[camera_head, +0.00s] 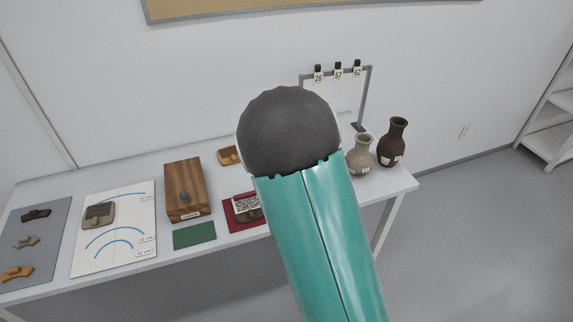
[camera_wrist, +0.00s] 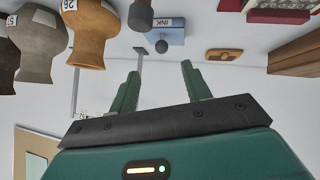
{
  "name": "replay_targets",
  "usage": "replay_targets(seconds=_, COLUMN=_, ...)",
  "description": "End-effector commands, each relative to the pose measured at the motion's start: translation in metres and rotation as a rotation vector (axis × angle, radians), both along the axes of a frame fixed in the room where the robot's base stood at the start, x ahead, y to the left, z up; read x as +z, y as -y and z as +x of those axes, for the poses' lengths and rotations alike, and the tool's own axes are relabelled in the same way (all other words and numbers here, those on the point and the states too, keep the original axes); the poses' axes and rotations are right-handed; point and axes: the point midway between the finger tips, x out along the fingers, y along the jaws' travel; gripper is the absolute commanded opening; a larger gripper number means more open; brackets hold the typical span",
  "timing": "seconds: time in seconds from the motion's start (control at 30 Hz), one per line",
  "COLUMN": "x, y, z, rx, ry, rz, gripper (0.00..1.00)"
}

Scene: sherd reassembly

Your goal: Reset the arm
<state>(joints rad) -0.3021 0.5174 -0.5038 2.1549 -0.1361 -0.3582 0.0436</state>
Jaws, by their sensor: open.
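My gripper (camera_wrist: 162,92) shows in the wrist view with its two green fingers apart and nothing between them. That view appears upside down, with the table's things along its top. In the head view my teal arm with its dark round joint rises in front of the table and hides part of it. My gripper does not show in the head view.
The white table (camera_head: 130,272) holds a wooden box (camera_head: 184,190), a green mat (camera_head: 195,236), a white sheet with blue arcs (camera_head: 120,215), sherds on a grey mat (camera_head: 45,225), and a pale vase (camera_head: 359,156) beside a dark vase (camera_head: 392,143). A tag rack (camera_head: 369,90) stands behind. Shelves (camera_head: 553,120) stand right.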

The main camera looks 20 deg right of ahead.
Motion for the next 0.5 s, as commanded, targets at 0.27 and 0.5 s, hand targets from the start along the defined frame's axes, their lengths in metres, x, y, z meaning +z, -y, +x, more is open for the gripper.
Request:
replay_targets(seconds=0.27, x=0.008, y=-0.002, z=-0.003, rx=-0.01, ry=-0.006, rz=0.016, gripper=0.48)
replay_targets(seconds=0.5, x=0.06, y=-0.019, z=-0.035, rx=-0.053, ry=-0.058, rz=0.129, gripper=0.48)
